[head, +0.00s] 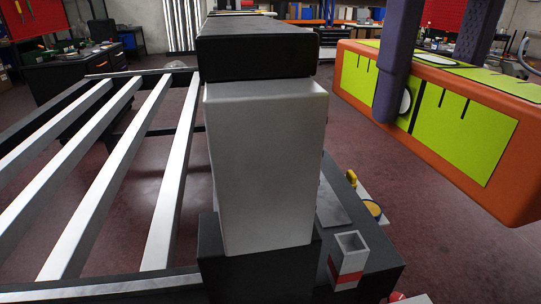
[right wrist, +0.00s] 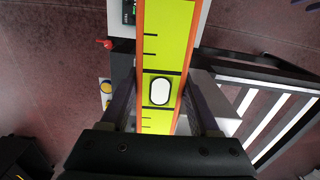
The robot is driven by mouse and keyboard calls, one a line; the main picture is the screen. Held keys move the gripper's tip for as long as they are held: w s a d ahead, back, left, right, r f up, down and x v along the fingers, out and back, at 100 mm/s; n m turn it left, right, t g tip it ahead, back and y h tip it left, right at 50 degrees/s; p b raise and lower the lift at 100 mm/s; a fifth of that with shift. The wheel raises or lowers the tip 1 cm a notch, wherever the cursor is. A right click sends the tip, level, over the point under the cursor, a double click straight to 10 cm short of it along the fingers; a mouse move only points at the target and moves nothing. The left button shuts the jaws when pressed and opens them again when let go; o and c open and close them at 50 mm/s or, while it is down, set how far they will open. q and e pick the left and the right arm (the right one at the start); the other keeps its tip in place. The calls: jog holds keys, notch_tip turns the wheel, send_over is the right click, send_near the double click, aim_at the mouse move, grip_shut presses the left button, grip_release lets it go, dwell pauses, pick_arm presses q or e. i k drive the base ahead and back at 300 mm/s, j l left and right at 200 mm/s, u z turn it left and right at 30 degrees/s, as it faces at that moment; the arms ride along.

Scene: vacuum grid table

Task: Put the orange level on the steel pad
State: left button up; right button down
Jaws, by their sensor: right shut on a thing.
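The orange level (head: 455,125) has an orange frame and lime-green faces with black marks. It fills the right of the head view, close to the camera. My right gripper (head: 428,65) has its two dark fingers on either side of the level and is shut on it, holding it raised. In the right wrist view the level (right wrist: 160,55) runs up the picture between the fingers (right wrist: 161,110), its pale oval vial between them. A grey metal plate (head: 340,203), perhaps the steel pad, lies on a dark surface, partly hidden by a pale block. My left gripper is not in view.
The tall pale block (head: 265,165) stands centrally with a black block (head: 257,55) above it. A small open grey holder with a red band (head: 348,257) and a yellow knob (head: 352,177) are near the plate. White slats (head: 115,180) span a dark frame at left.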

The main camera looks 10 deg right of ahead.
aim_at(322, 195)
jog(key=i+l+u, duration=0.25)
jog(key=l+u, duration=0.2)
jog(key=l, duration=0.2)
jog(key=i+l+u, duration=0.15)
jog(key=l+u, duration=0.3)
jog(key=l, duration=0.25)
jog(key=l+u, duration=0.45)
jog(key=l, duration=0.25)
jog(key=l+u, duration=0.45)
jog(key=l, duration=0.3)
jog(key=k+l+u, duration=0.25)
jog(key=l+u, duration=0.2)
jog(key=l, duration=0.2)
